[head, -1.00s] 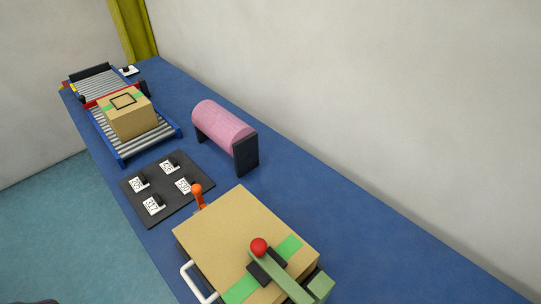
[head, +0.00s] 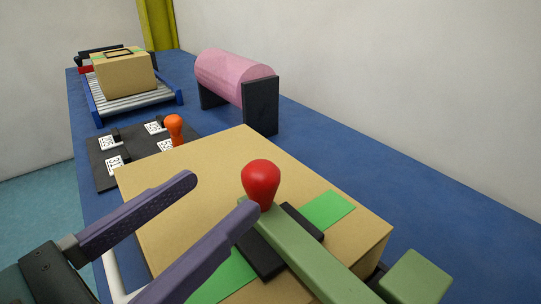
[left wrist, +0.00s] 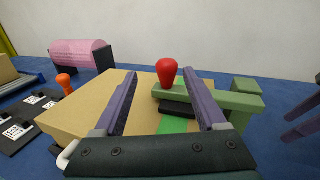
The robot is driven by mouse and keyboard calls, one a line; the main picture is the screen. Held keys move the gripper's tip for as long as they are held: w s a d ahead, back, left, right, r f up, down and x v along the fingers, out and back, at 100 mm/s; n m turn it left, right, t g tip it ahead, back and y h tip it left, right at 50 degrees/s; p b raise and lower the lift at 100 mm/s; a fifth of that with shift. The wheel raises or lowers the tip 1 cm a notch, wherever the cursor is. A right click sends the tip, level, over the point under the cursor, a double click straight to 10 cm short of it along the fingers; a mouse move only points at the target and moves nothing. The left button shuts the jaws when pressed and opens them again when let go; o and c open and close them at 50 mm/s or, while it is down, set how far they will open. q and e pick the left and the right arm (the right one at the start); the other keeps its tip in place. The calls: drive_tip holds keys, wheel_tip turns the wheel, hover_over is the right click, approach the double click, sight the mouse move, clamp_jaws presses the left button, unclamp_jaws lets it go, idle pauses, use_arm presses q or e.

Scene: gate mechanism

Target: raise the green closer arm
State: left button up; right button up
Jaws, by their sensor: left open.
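The green closer arm (head: 312,258) lies low across the top of a cardboard box (head: 190,185), with a red knob (head: 261,182) upright at its free end. Its other end is by a green block (head: 415,277) at the box's right side. A dark pad (head: 263,258) is under the arm. My left gripper (head: 222,194) is open and empty. In the left wrist view, the knob (left wrist: 167,72) shows between its fingertips, nearer the right finger; contact cannot be told. Purple fingers, apparently my right gripper's (left wrist: 302,118), show partly at that view's right edge.
A pink cylinder (head: 228,75) on dark supports and a roller conveyor (head: 120,108) with another box (head: 124,73) are farther back. Blue table is clear on the right.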

use_arm(q)
drive_tip(key=shift+s+d+f+m+h, duration=0.15)
drive_tip(key=shift+d+f+m+h, duration=0.2)
drive_tip(key=shift+f+m, duration=0.2)
use_arm(e)
drive_tip(key=shift+w+f, duration=0.1)
drive_tip(key=shift+f, duration=0.3)
use_arm(q)
drive_tip(key=shift+w+d+r, duration=0.1)
drive_tip(key=shift+w+d, duration=0.1)
use_arm(e)
drive_tip(key=shift+r, duration=0.2)
use_arm(q)
drive_tip(key=p+x, duration=0.2)
drive_tip(key=x, duration=0.7)
drive_tip(key=shift+d, duration=0.15)
use_arm(e)
drive_tip(key=shift+r, duration=0.85)
use_arm(q)
clamp_jaws()
